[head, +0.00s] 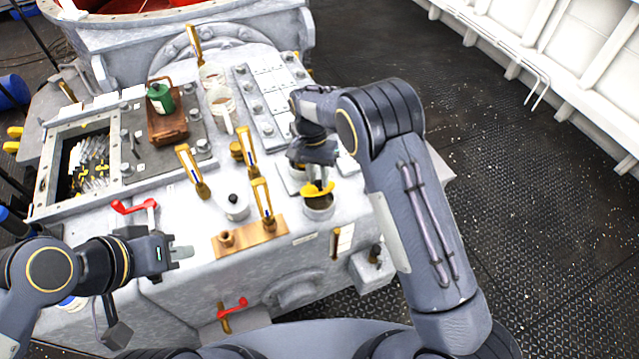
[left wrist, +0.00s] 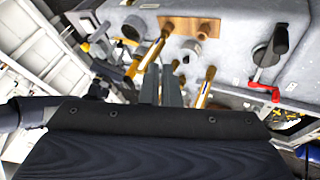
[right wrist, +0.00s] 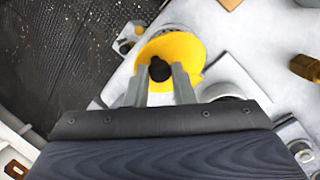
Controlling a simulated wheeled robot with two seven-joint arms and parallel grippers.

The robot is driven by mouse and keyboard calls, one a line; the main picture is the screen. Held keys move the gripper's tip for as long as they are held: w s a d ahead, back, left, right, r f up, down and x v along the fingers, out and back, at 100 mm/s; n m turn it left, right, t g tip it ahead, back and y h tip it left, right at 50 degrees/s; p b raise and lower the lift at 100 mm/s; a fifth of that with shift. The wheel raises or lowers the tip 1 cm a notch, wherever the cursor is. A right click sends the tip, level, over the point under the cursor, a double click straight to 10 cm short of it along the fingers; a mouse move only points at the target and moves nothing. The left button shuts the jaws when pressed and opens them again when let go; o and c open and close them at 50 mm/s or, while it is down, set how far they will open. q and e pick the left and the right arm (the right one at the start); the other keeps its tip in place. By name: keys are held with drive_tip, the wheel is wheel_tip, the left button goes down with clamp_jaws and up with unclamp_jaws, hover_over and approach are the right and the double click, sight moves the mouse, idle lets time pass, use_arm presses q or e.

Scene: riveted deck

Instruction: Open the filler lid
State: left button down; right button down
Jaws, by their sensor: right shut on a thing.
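The filler lid (head: 318,189) is a yellow disc with a black knob (right wrist: 159,69) in its middle. In the head view it sits tilted over a round grey filler neck (head: 319,211), whose dark inside shows beneath the lid's near edge. My right gripper (head: 318,178) is shut on the knob from above; its fingers (right wrist: 160,78) stand either side of the knob in the right wrist view. The hinge is hidden. My left gripper (head: 187,253) is empty, in front of the machine's left part, with its fingers close together in the left wrist view (left wrist: 160,75).
Dark deck (head: 510,200) lies open to the right.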

use_arm(q)
drive_tip(key=w+d+f+m+g, duration=0.1)
drive_tip(key=w+d+f+m, duration=0.45)
drive_tip(key=w+d, duration=0.3)
use_arm(e)
drive_tip(key=shift+w+a, duration=0.25)
drive_tip(key=shift+w, duration=0.05)
drive_tip(key=shift+f, duration=0.1)
use_arm(q)
drive_tip(key=m+t, duration=0.2)
drive_tip(key=m, duration=0.8)
approach(318, 195)
drive_tip(key=d+f, duration=0.4)
drive_tip(key=shift+y, duration=0.4)
drive_tip(key=w, duration=0.4)
drive_tip(key=shift+w, duration=0.1)
drive_tip(key=shift+w+a+r, duration=0.2)
drive_tip(key=shift+w+r, duration=0.2)
drive_tip(key=shift+w, duration=0.35)
use_arm(e)
drive_tip(key=shift+s, duration=0.15)
